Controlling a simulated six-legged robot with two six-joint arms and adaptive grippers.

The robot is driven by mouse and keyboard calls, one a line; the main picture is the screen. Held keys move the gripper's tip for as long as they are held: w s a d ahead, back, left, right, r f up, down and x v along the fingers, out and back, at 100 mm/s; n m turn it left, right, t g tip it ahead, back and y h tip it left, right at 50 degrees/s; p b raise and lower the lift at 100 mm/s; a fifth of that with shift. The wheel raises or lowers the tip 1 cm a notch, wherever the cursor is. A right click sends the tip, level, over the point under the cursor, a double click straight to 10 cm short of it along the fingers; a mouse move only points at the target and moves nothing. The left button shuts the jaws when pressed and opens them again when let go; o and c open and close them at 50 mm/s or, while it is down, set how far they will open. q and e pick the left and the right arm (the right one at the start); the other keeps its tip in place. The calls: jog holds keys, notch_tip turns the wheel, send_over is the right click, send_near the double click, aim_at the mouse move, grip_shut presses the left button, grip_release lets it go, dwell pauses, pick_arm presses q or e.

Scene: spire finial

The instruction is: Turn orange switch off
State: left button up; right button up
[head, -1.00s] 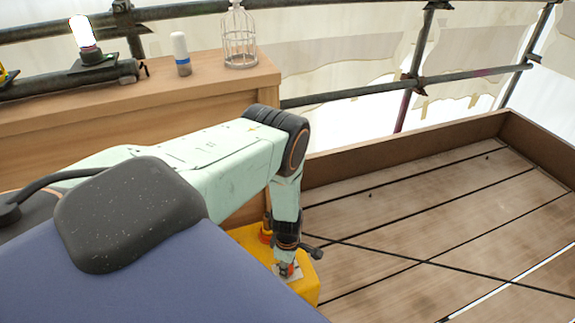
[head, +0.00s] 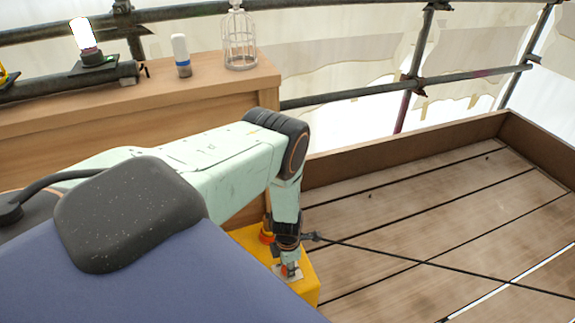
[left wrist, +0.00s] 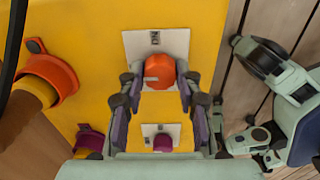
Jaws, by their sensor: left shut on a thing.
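The orange switch (left wrist: 159,70) is a round knob on a white plate with a small label, on top of a yellow box (head: 306,276). My left gripper (head: 288,272) points down at the box in the head view. In the left wrist view its fingertips (left wrist: 158,86) are shut on the orange switch from both sides. The switch's position mark cannot be made out. A smaller purple switch (left wrist: 163,143) on its own white plate shows between the finger bases.
An orange collar (left wrist: 52,80) sits on the box's left side. Behind stands a wooden counter (head: 180,95) with a lit lamp (head: 83,36), a white bottle (head: 181,55) and a wire cage (head: 240,40). The plank floor (head: 440,220) to the right is mostly clear.

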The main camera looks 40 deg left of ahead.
dwell(0.3)
pick_arm(q)
jog(key=o, duration=1.1)
jog(key=shift+o, duration=0.2)
notch_tip(320, 180, up, 12)
dwell(0.4)
dwell(0.6)
